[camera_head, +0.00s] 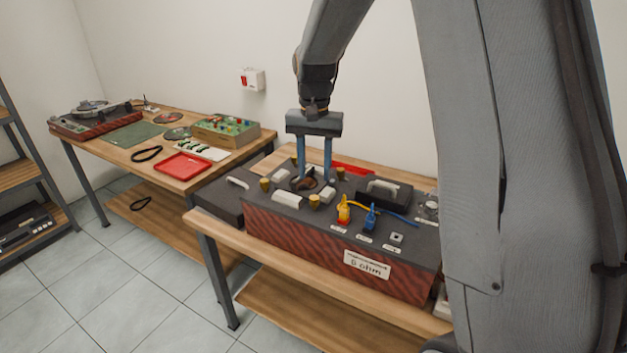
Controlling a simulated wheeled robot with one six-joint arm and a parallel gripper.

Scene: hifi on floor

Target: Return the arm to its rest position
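My gripper (314,179) points down over the dark top of a wood-sided hifi unit (335,247) labelled "5 ohm". Its two blue-grey fingers are spread apart, with a clear gap between them. A small dark brown part (306,184) sits on the unit at the fingertips, closest to the left finger. I cannot tell whether the fingers touch it. My forearm rises from the gripper to the top of the picture, and a large grey arm link fills the right side, hiding the unit's right end.
Yellow (343,212) and blue (370,218) plugs stand upright on the unit, beside brass-coloured posts and a black handled block (382,193). A workbench (108,155) at left holds a turntable (92,116), a red tray (181,166) and a green board (226,130). Tiled floor is clear at front left.

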